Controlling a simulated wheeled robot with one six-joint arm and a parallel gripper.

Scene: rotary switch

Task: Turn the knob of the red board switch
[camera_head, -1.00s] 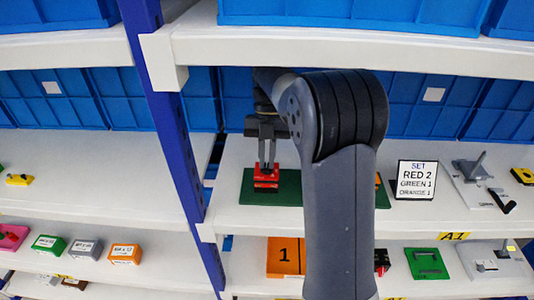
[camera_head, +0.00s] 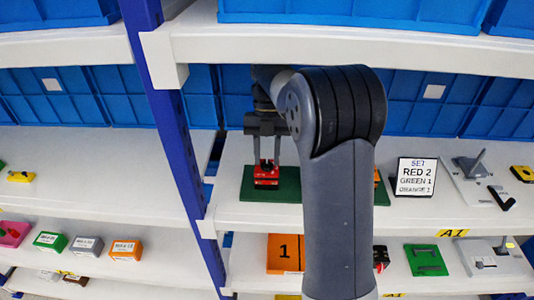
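The red switch (camera_head: 266,181) sits on a dark green board (camera_head: 288,187) on the middle shelf. My gripper (camera_head: 266,162) points down over the switch, with one finger at each side of its top. The fingers are spread apart and look open. The small picture does not show whether they touch the red part. The knob's turn angle cannot be made out. My arm hides the middle of the board.
A sign (camera_head: 415,178) reading "SET RED 2 GREEN 1 ORANGE 1" stands right of the board. An orange part (camera_head: 377,179) shows beside my arm. Blue bins (camera_head: 410,105) line the back. A blue post (camera_head: 172,140) stands left, and a white shelf (camera_head: 350,50) hangs above.

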